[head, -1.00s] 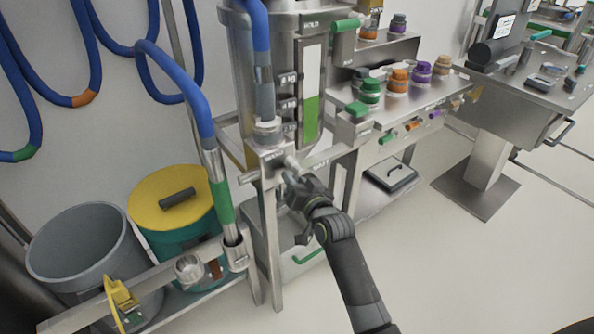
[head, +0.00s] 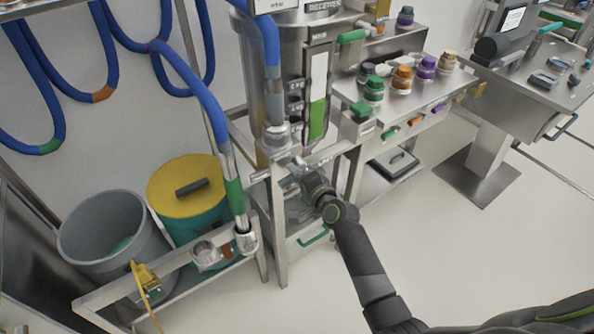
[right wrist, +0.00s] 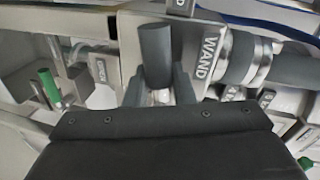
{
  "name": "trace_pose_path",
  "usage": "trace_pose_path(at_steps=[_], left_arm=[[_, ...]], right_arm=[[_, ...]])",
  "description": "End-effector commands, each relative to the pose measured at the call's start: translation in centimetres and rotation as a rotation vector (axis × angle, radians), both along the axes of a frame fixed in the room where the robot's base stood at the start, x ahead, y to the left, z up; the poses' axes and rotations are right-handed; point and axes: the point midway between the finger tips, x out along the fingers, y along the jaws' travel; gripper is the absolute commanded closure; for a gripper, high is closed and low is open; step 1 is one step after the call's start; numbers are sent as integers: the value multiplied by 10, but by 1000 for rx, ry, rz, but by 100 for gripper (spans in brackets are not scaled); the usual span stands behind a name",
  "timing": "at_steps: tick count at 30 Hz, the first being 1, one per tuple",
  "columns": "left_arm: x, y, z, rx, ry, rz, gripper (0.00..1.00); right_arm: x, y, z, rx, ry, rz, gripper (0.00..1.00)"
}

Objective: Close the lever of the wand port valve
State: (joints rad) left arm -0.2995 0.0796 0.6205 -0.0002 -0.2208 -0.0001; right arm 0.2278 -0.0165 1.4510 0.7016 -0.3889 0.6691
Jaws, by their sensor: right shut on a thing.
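The wand port valve (right wrist: 208,58) is a steel block labelled WAND with a dark hose clamped at its right in the right wrist view. In the head view the valve (head: 278,158) sits under the blue hose on the steel station. Its lever handle (right wrist: 155,48), a dark grey cylinder, stands between my right gripper's fingers in the wrist view. My right gripper (right wrist: 158,88) is shut on this handle. In the head view my right gripper (head: 298,174) is at the valve's front right, and the handle is mostly hidden there. My left gripper is out of view.
A green-handled valve (head: 361,109) and a shelf with several coloured-cap jars (head: 402,80) are to the right. A grey bin (head: 115,232) and a yellow-lidded bin (head: 215,200) stand left behind a steel rail (head: 170,268). The floor at right is open.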

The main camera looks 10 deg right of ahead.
Motion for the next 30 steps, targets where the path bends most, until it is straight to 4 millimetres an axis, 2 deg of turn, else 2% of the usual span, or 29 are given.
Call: trace_pose_path(at_steps=[12,28,29,30], left_arm=[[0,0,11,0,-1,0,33],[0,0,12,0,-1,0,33],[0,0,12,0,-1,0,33],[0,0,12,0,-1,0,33]], right_arm=[[0,0,6,163,58,-1,100],[0,0,6,183,66,0,100],[0,0,6,184,65,0,74],[0,0,6,184,64,-1,68]])
